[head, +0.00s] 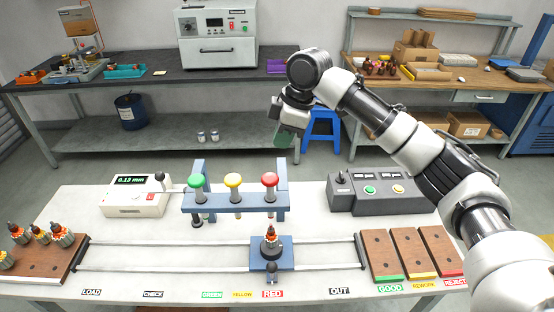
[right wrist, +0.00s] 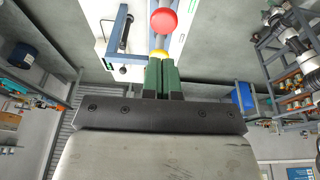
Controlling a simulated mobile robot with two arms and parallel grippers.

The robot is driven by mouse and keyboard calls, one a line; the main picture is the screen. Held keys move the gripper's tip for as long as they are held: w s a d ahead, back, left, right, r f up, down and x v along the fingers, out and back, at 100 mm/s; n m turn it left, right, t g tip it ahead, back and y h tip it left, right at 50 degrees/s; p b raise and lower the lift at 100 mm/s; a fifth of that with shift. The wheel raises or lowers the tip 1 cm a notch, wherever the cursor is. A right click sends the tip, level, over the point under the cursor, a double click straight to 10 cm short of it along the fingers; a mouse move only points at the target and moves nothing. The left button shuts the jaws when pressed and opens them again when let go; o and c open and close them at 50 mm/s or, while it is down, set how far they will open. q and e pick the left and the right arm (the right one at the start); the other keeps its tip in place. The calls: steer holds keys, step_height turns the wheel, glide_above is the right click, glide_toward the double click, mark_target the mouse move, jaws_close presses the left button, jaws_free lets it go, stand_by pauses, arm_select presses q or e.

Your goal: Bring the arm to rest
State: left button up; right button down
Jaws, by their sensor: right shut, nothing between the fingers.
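My right arm comes in from the right in the head view and reaches up over the back of the white table. My right gripper (head: 284,136) hangs above the table's back edge, just behind the red-knobbed post. In the right wrist view its green fingers (right wrist: 161,76) are shut together with nothing between them. They are apart from the red knob (right wrist: 163,21) and the yellow knob (right wrist: 158,54) seen beyond them. My left gripper is not in view.
A blue frame (head: 234,203) carries green, yellow and red knobs. An armature (head: 271,242) stands on the blue carriage (head: 258,262) on rails. A gauge box (head: 136,203) stands left, a control box (head: 380,206) right. Wooden trays (head: 410,243) lie at the right end. A blue stool (head: 320,128) stands behind.

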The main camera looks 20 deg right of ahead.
steer(key=shift+v, duration=0.85)
